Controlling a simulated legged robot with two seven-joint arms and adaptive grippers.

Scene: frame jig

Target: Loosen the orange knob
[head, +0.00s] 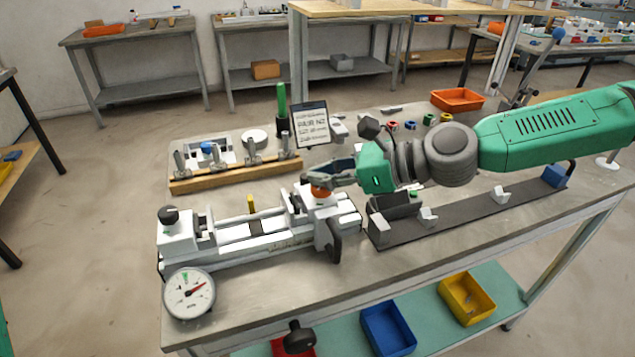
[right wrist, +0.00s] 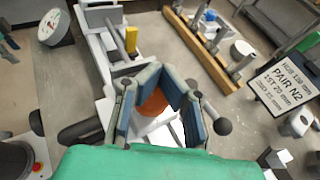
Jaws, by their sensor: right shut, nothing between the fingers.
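The orange knob (head: 320,191) sits on top of the white block at the right end of the white frame jig (head: 265,238). My right gripper (head: 312,180) reaches in from the right, its fingertips just above the knob. In the right wrist view the blue-padded fingers (right wrist: 161,76) draw together at their tips, shut with nothing held. The orange knob (right wrist: 154,103) shows through the gap behind the tips, partly hidden by the fingers. I cannot tell whether they touch it. My left gripper is not in view.
A dial gauge (head: 189,293) stands at the jig's front left. A wooden rack with toggle clamps (head: 236,174) lies behind, beside a card (head: 311,124). A dark rail (head: 465,216) lies to the right. An orange tray (head: 457,100) is at the back.

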